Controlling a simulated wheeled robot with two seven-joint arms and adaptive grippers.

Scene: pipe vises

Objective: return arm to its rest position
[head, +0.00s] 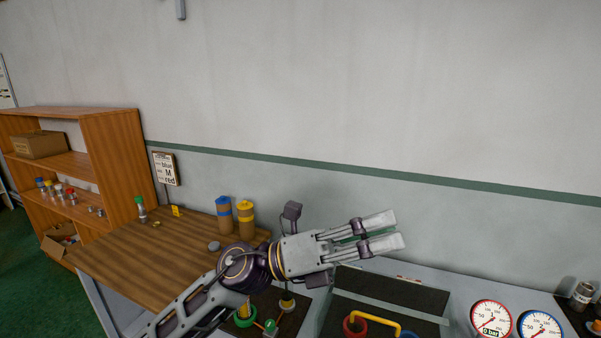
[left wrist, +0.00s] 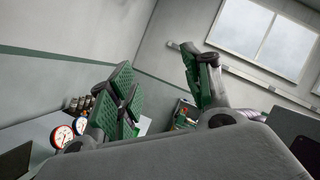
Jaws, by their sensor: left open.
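My left gripper (head: 375,233) is raised above the bench in the head view, its fingers pointing right, apart and empty. My left arm reaches up to it from the lower left. In the left wrist view the gripper's (left wrist: 160,92) green-padded fingers stand apart with nothing between them. My right gripper shows in neither view.
Below the gripper are a dark panel (head: 390,290) with a yellow pipe (head: 376,318) and two gauges (head: 491,318). A shelf (head: 110,150) stands left. Space above is clear.

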